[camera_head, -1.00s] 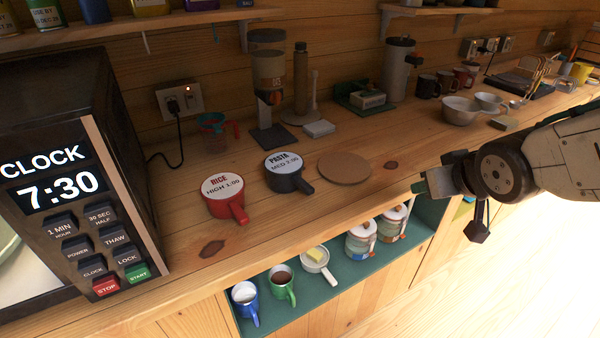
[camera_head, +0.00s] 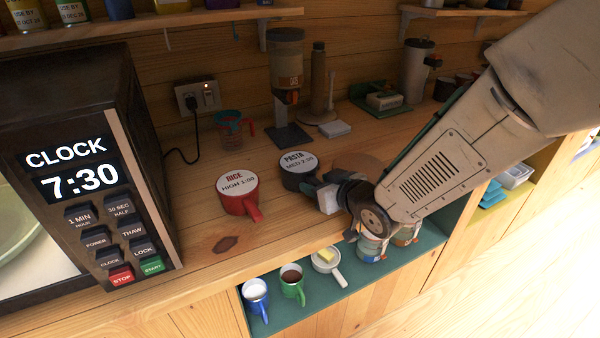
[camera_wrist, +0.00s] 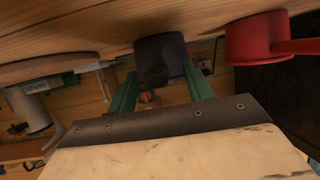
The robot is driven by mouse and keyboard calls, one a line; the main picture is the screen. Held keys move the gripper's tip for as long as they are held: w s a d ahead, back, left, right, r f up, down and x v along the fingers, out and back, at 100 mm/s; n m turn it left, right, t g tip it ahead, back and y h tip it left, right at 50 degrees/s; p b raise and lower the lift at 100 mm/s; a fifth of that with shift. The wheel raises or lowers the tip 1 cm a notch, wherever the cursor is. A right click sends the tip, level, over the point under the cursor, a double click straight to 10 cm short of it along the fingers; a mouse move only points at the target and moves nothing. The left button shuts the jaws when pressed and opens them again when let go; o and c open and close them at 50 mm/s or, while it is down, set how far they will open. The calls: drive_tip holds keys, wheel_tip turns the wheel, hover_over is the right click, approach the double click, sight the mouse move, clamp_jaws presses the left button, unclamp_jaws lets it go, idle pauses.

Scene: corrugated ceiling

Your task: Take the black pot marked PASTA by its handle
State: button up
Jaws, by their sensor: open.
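The black pot marked PASTA (camera_head: 297,177) stands on the wooden counter, its round white lid facing up. In the head view my gripper (camera_head: 322,194) is at the pot's lower right side and hides its handle. In the wrist view the pot (camera_wrist: 173,46) is ahead of my open gripper (camera_wrist: 162,82), with its dark handle (camera_wrist: 152,68) toward me between the two green fingers. I cannot tell whether the fingers reach beside the handle. Nothing is held.
A red pot marked RICE (camera_head: 237,198) stands close left of the black pot; it also shows in the wrist view (camera_wrist: 250,40). A round wooden board (camera_head: 352,160) lies behind my arm. A microwave (camera_head: 135,150) stands at left. Mugs (camera_head: 292,289) sit on the shelf below.

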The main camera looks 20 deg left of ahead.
drive_tip(key=shift+x, duration=0.9)
clamp_jaws()
drive_tip(key=shift+r, duration=0.1)
